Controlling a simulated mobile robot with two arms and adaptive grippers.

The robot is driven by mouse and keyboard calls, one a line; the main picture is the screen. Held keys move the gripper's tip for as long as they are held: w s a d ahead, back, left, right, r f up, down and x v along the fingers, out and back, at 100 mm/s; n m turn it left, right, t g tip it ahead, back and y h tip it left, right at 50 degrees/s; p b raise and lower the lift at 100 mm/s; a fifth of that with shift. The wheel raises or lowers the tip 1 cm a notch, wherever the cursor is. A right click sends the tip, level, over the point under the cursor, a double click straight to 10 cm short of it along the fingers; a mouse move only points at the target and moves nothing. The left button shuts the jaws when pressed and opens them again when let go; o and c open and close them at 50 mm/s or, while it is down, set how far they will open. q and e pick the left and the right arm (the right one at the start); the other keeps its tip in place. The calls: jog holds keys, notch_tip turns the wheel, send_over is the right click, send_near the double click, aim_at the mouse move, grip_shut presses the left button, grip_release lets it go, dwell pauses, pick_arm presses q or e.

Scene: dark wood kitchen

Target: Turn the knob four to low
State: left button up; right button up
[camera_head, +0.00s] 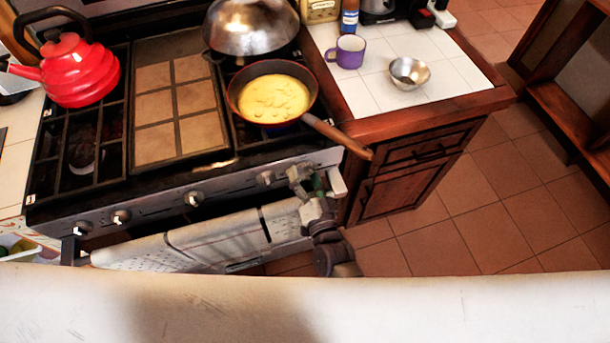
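The stove's front panel carries a row of small silver knobs. From left to right I see a first knob (80,228), a second knob (120,217), a third knob (193,198) and a further knob (265,178) toward the right end. My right gripper (308,182) is at the right end of the panel, just right of that last visible knob. It covers part of the panel, so anything behind it is hidden. Its fingers are small and overlap the stove front, so I cannot tell whether they are open or touching a knob. My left gripper is out of view.
A pan (273,122) with yellow food sits on the right burner, its wooden handle (337,136) reaching out above my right gripper. A metal wok-like lid (248,28) stands behind. A red kettle (78,72) is at left. The right counter holds a purple mug (348,52) and metal bowl (409,72).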

jog(key=shift+s, duration=0.1)
jog(key=v, duration=1.2)
jog(key=s+d+f+n+g+h, duration=0.1)
jog(key=s+d+f+n+g, duration=0.2)
jog(key=f, duration=0.8)
jog(key=s+d+f+n+g+h, duration=0.1)
jog(key=s+d+f+n+g, duration=0.2)
jog(key=f, duration=0.9)
jog(key=s+d+f+g+h, duration=0.1)
jog(key=s+d+f+g, duration=0.2)
jog(key=s, duration=0.4)
jog(key=s+d+f+n+g+h, duration=0.1)
jog(key=s+d+f+g, duration=0.2)
jog(key=s+d+f, duration=0.3)
jog(key=s+d+f+g+h, duration=0.1)
jog(key=s+d+f+g, duration=0.3)
jog(key=s, duration=0.4)
jog(key=shift+s+d+f+n+h, duration=0.35)
jog(key=shift+d+f, duration=0.4)
jog(key=shift+f, duration=0.15)
